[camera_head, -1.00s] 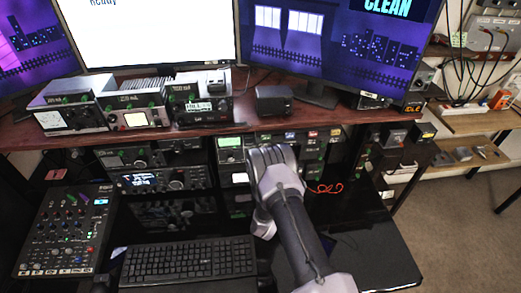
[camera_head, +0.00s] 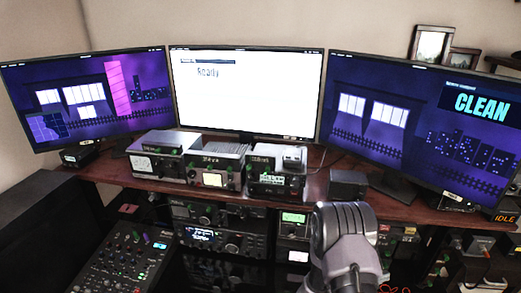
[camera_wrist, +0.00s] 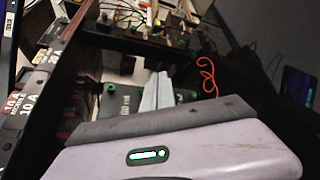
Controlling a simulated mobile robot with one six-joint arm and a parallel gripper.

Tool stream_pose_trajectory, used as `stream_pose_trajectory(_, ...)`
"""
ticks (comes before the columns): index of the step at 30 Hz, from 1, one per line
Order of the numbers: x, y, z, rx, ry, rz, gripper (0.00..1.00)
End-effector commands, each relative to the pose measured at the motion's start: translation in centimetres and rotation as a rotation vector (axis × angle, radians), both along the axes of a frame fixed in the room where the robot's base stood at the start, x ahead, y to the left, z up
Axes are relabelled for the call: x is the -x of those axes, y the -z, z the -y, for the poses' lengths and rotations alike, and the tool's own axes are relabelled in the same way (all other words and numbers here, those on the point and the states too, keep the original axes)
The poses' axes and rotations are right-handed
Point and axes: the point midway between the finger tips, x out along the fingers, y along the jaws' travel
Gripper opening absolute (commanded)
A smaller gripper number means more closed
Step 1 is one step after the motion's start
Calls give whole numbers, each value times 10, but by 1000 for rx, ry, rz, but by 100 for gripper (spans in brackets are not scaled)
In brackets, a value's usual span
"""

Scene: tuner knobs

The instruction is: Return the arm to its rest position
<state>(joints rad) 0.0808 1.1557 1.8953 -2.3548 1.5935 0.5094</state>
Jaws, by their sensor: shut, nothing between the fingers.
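My arm (camera_head: 345,248) rises from the bottom of the head view, right of the middle, in front of the lower radio shelf. Its rounded grey wrist hides part of the equipment behind it. The fingers cannot be made out in the head view. In the wrist view my gripper (camera_wrist: 157,92) shows as two pale grey fingers lying close together, shut and empty, beyond the lilac wrist housing. The fingers point toward dark equipment, and I cannot tell how far they are from it.
Three radios (camera_head: 213,168) stand on the wooden desk shelf (camera_head: 405,208), with a small black box (camera_head: 347,184) beside them. More radios (camera_head: 215,238) sit below. Three monitors (camera_head: 247,93) stand behind. A mixer (camera_head: 122,258) is lower left. An orange cable (camera_wrist: 207,76) hangs near my gripper.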

Motion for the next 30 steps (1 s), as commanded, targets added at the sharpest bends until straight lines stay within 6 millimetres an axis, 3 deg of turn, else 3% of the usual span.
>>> stream_pose_trajectory(1, 12, -40, 2, -31, 108, 44, 0)
stream_pose_trajectory(3, 43, -86, -3, -112, 270, 94, 0)
stream_pose_trajectory(5, 72, -116, -15, -208, 394, 144, 0)
stream_pose_trajectory(9, 139, -159, -68, -517, 614, 281, 0)
stream_pose_trajectory(11, 162, -170, -99, -680, 676, 347, 0)
stream_pose_trajectory(15, 199, -188, -181, -1100, 734, 514, 0)
stream_pose_trajectory(18, 212, -203, -236, -1385, 714, 623, 0)
stream_pose_trajectory(21, 219, -220, -274, -1598, 673, 704, 0)
stream_pose_trajectory(24, 223, -232, -294, -1721, 642, 749, 0)
stream_pose_trajectory(30, 224, -237, -302, -1766, 632, 763, 0)
